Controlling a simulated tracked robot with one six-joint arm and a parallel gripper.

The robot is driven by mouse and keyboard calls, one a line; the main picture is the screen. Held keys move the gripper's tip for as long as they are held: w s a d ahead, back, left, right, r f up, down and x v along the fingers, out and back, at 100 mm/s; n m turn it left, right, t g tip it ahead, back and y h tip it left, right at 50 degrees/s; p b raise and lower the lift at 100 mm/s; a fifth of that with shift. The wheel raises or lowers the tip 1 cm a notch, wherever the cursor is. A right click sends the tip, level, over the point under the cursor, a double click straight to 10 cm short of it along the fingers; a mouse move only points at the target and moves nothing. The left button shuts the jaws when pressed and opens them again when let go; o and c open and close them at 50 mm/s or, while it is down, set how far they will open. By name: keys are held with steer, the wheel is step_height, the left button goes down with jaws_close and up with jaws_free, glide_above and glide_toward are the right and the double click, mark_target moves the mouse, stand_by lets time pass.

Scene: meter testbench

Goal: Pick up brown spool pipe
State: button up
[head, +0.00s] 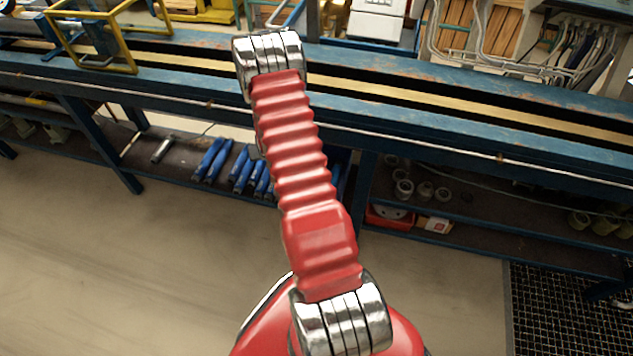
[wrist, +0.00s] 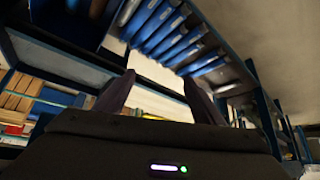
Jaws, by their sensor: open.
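I cannot make out a brown spool pipe for certain in either view. Several small dull grey-brown round fittings (head: 425,190) stand on the lower shelf right of my arm, too small to identify. In the wrist view, the two dark fingers of my gripper (wrist: 160,97) stand apart and open, with nothing seen between them. In the head view, my red arm reaches up over the bench and its end is not clearly seen.
A long blue bench (head: 470,145) crosses the head view, with a lower shelf. Blue-handled items (head: 212,160) and a grey cylinder (head: 162,149) lie there; blue items (wrist: 165,30) show in the wrist view. A yellow frame (head: 92,65) stands upper left. The front floor is clear.

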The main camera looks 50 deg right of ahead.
steer(key=s+d+f+m+h, duration=0.1)
steer(key=s+d+f, duration=0.3)
steer(key=f, duration=0.3)
steer(key=s+d+f+m+g+h, duration=0.1)
steer(key=s+d+f, duration=0.3)
steer(key=f, duration=0.4)
steer(key=s+d+f+m, duration=0.2)
steer(key=s+d+f, duration=0.2)
steer(key=f, duration=0.4)
steer(key=shift+d+h, duration=0.4)
steer(key=shift+d, duration=0.2)
steer(key=shift+x, duration=4.15)
steer(key=shift+d+f, duration=0.1)
steer(key=shift+f, duration=0.05)
steer(key=shift+x, duration=2.55)
steer(key=shift+d, duration=0.1)
